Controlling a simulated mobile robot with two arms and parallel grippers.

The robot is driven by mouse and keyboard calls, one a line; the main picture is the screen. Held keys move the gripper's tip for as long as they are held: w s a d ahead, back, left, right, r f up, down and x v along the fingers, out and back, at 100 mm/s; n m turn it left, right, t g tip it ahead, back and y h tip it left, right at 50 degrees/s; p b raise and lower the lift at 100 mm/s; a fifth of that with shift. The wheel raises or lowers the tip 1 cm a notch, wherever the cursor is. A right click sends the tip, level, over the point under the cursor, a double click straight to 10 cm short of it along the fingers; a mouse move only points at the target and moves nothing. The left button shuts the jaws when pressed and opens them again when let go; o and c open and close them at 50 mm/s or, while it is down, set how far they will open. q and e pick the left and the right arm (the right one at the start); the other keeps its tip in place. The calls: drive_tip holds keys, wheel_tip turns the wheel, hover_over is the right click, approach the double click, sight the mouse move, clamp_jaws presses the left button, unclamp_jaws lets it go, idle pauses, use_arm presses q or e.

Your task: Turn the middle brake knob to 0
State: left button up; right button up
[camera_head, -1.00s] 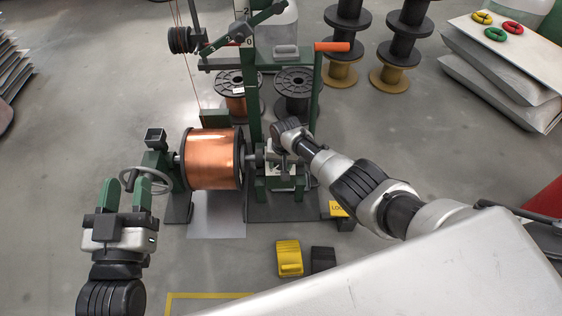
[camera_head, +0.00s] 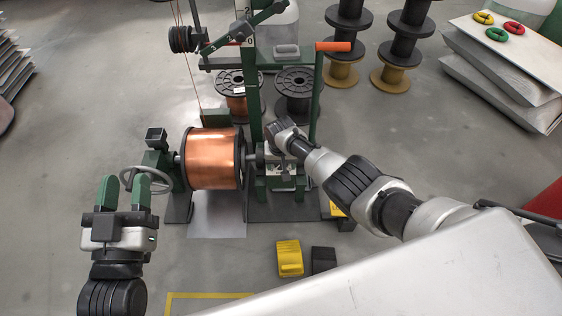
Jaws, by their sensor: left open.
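The green spool winder (camera_head: 253,95) stands in the middle of the head view with a large copper spool (camera_head: 212,158) mounted on it. I cannot make out the middle brake knob; a small panel (camera_head: 282,168) right of the spool is partly covered by my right arm. My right gripper (camera_head: 280,133) is over this part of the winder, and its fingers are too small and hidden to read. My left gripper (camera_head: 123,192) is open, with green fingers pointing away from me, just short of the grey handwheel (camera_head: 147,180) left of the spool. It holds nothing.
A yellow pedal (camera_head: 289,258) and a black pedal (camera_head: 323,260) lie on the floor in front of the winder. An orange-handled lever (camera_head: 332,47) stands at its right. Black spools (camera_head: 297,85) stand behind. Stacked sacks (camera_head: 500,80) lie at the far right.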

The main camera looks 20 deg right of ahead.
sight(281, 166)
drive_tip(key=shift+w+r, duration=0.1)
drive_tip(key=shift+r, duration=0.05)
drive_tip(key=shift+r, duration=0.15)
wheel_tip(281, 166, up, 2)
drive_tip(key=shift+r+p, duration=0.1)
drive_tip(key=shift+p, duration=1)
use_arm(q)
drive_tip(key=s+a+f+g+y+p, duration=0.1)
drive_tip(key=s+f+g+y, duration=0.1)
drive_tip(key=f+g, duration=0.3)
drive_tip(key=s+a+f+g+y+p, duration=0.1)
drive_tip(key=s+a+f+g, duration=0.1)
drive_tip(key=f+g, duration=0.3)
use_arm(e)
wheel_tip(281, 166, up, 2)
drive_tip(key=shift+r, duration=0.2)
drive_tip(key=r, duration=0.1)
drive_tip(key=r+p, duration=0.2)
drive_tip(key=shift+s+a, duration=0.1)
drive_tip(key=shift+s, duration=0.15)
use_arm(q)
drive_tip(key=s+a+f+g+y+p, duration=0.1)
drive_tip(key=s+a+f+g, duration=0.1)
drive_tip(key=s+g, duration=0.4)
drive_tip(key=shift+s+a+f+n+g+y, duration=0.35)
drive_tip(key=shift+s+a, duration=0.2)
drive_tip(key=shift+s, duration=0.9)
use_arm(e)
drive_tip(key=shift+s+r, duration=0.1)
drive_tip(key=shift+r, duration=1.3)
